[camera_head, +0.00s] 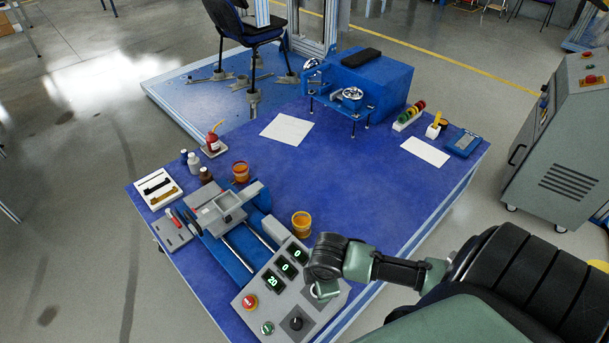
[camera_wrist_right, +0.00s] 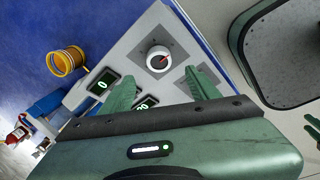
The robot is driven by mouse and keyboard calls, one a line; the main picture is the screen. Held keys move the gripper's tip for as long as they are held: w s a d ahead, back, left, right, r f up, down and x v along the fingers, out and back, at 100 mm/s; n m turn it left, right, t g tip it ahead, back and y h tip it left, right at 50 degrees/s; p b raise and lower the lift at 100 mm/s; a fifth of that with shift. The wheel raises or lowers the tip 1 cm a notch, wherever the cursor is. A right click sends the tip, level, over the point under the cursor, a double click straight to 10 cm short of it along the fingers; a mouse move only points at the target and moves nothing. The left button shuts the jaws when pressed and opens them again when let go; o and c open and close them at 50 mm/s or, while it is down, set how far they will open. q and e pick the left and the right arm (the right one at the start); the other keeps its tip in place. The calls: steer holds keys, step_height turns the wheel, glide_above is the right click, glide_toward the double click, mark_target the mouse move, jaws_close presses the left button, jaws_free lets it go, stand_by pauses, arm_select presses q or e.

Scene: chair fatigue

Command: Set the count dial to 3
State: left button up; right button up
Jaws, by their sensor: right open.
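The grey control panel (camera_head: 263,286) stands at the near edge of the blue table, with displays reading 20, 0 and 0. One black dial (camera_head: 296,323) sits near its front edge. Another dial (camera_wrist_right: 159,58), with a pale rim and a red mark, shows in the right wrist view; its number labels are unreadable. I cannot tell which is the count dial. My right gripper (camera_wrist_right: 164,88) is open and empty, its fingertips short of the pale-rimmed dial. In the head view my right gripper (camera_head: 325,290) covers the panel's right part. My left gripper is not in view.
A red button (camera_head: 249,301) and a green button (camera_head: 267,328) sit near the black dial. An orange tub (camera_head: 302,224) stands just behind the panel. A machine with rails (camera_head: 240,243) adjoins it. The table's middle is clear.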

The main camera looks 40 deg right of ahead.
steer(key=shift+w+f, duration=0.15)
steer(key=shift+w, duration=0.1)
steer(key=x, duration=0.4)
steer(key=b+x, duration=0.1)
steer(key=shift+s+d+f, duration=0.1)
steer(key=shift+s+f, duration=0.1)
steer(key=shift+f, duration=0.25)
steer(key=shift+w+f, duration=0.15)
steer(key=shift+f, duration=0.45)
steer(key=shift+d, duration=0.1)
jaws_close()
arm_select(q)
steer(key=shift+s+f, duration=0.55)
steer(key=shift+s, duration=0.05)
